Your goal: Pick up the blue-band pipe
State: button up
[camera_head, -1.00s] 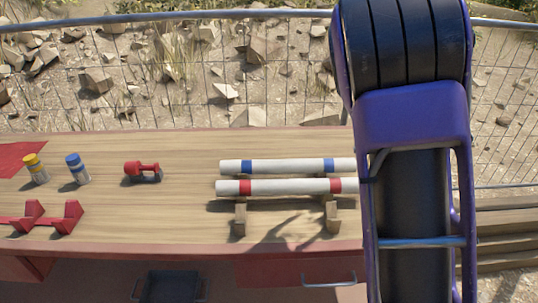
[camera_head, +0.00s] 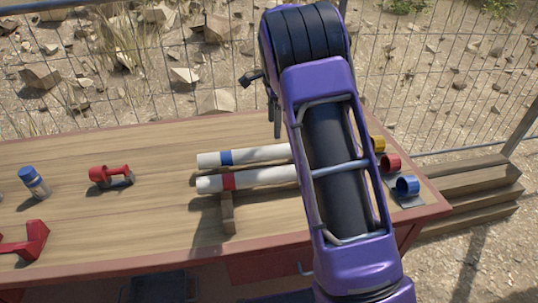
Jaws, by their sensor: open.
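The blue-band pipe (camera_head: 260,154) is white with a blue band near its left end. The two lie nearly parallel. My purple arm hides the right ends of both pipes. Part of my gripper (camera_head: 274,112) shows as dark pieces at the left of the arm, above and beyond the blue-band pipe. The arm hides the rest of it. It looks apart from the pipe and holds nothing that I can see.
A wooden support (camera_head: 228,212) shows under the pipes. A red tool (camera_head: 110,175) and a blue-capped bottle (camera_head: 34,182) stand to the left. Yellow, red and blue rings (camera_head: 407,186) stand at the table's right end. A wire fence (camera_head: 120,85) runs behind the table.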

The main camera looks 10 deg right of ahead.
aim_at(272, 147)
notch_tip(272, 147, down, 5)
jog(key=shift+f, duration=0.1)
jog(key=shift+w+a+f+b, duration=0.1)
jog(key=shift+f+b, duration=0.1)
jog(key=shift+f, duration=0.7)
jog(key=shift+s+a+f+b, duration=0.1)
jog(key=shift+f+b, duration=0.05)
jog(key=shift+f, duration=0.7)
jog(key=shift+w+a+f+b, duration=0.1)
jog(key=shift+f+b, duration=0.1)
jog(key=shift+f, duration=0.7)
jog(key=shift+c, duration=0.3)
grip_shut()
